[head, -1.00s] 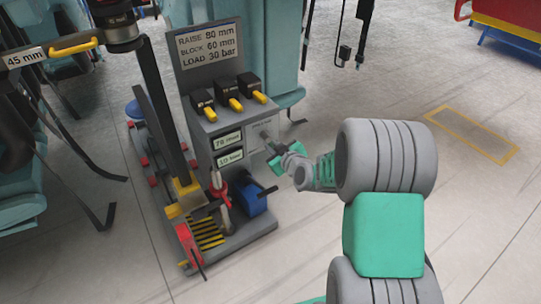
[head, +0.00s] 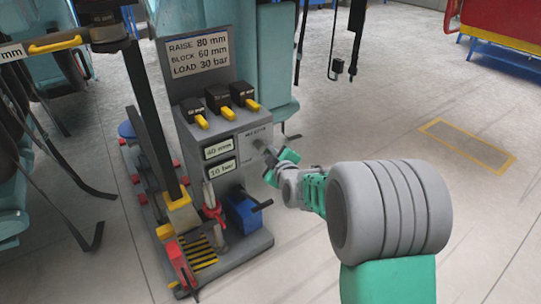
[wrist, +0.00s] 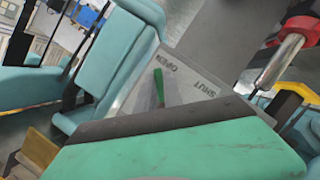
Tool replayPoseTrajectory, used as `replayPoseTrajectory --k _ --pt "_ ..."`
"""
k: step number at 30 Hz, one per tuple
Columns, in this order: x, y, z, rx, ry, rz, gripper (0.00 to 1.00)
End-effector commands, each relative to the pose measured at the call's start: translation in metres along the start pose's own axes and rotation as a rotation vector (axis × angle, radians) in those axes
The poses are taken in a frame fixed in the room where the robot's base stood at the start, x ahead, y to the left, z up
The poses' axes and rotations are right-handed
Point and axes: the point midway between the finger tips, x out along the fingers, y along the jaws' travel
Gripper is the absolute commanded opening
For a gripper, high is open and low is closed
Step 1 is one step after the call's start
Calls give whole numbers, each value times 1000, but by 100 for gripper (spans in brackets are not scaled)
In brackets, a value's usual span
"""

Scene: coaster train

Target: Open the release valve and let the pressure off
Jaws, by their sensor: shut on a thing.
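The grey pump console (head: 208,130) stands left of my arm in the head view. The upper display (head: 219,148) seems to read 60 mm, the lower display (head: 222,168) 10 bar.
A sign (head: 197,50) on the console reads RAISE 80 mm, BLOCK 60 mm, LOAD 30 bar. Several yellow-handled black switches (head: 219,99) sit above the displays. A blue box (head: 242,212) and a red-collared lever (head: 212,212) stand below. Floor to the right is open.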

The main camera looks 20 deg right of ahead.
Motion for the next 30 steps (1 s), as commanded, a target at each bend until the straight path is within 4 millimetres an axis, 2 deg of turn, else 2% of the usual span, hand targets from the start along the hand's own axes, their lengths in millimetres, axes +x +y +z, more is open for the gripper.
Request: replayPoseTrajectory --k 7,8,15,23,26,30 --pt "0 1 1 -2 -2 1 0" --pt "0 1 1 -2 -2 2 14" --pt "0 0 1 -1 -1 1 34" --pt "-1 1 0 0 -1 1 34" --pt "-12 3 -1 0 -1 2 34" --pt "-41 5 -1 0 -2 4 34"
